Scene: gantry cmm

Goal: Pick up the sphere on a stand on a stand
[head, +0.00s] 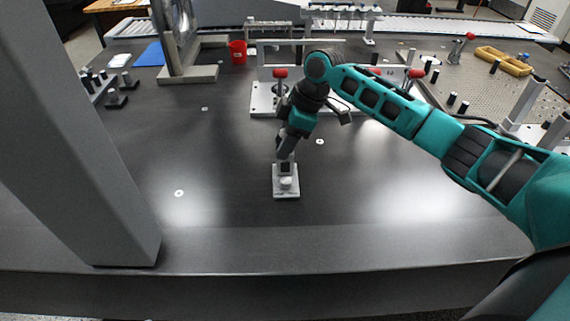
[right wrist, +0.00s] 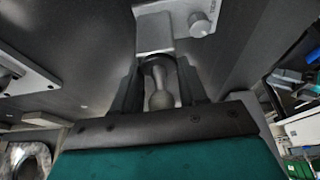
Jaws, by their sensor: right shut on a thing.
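My right gripper (head: 286,160) reaches down over a small pale grey stand (head: 279,192) on the dark table. In the right wrist view, the gripper (right wrist: 158,92) is shut on the grey sphere on a stand (right wrist: 160,99), with a finger on each side. The round ball is nearest the palm, and its narrow stem leads away towards the pale stand (right wrist: 152,32). A pale round knob (right wrist: 199,25) shows on that stand. I cannot tell whether the sphere's foot touches the stand. In the head view, the gripper mostly hides the sphere. My left gripper is not in view.
A large grey upright (head: 80,150) stands on the table at left. A fixture plate with red-knobbed clamps (head: 281,73) lies behind the gripper. A red cup (head: 237,52) and a yellow tray (head: 503,61) stand farther back. The table around the stand is clear.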

